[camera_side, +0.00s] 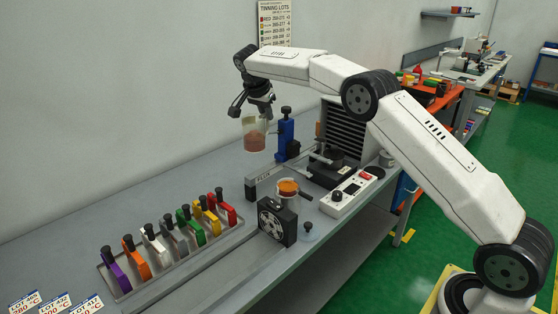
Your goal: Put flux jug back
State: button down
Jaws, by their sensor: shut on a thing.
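The flux jug (254,137) is a clear vessel with reddish-brown contents. It hangs upright, or nearly so, in the air above the bench, near the back wall. My gripper (254,108) is shut on its upper part, reaching from above. A grey block with lettering that seems to read FLUX (264,181) stands on the bench below and slightly right of the jug. The bench behind this block is partly hidden by it.
A blue upright device (286,137) stands close right of the jug. A small pot with orange contents (288,188), a black fan box (275,222) and a white control box (352,194) stand nearby. A tray (122,283) holds several coloured handled tools. Bare bench lies left of the jug.

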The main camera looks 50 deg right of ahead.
notch_tip(320, 180, up, 2)
jog(key=shift+r, duration=0.1)
jog(key=w+a+n+t+y, duration=0.4)
jog(key=a+n, duration=0.5)
jog(key=n, duration=0.7)
notch_tip(320, 180, down, 14)
jog(key=shift+w+r, duration=0.15)
dwell(0.3)
notch_tip(320, 180, down, 6)
dwell(0.6)
jog(key=shift+f, duration=0.2)
jog(key=shift+f, duration=1.75)
jog(key=shift+f, duration=0.15)
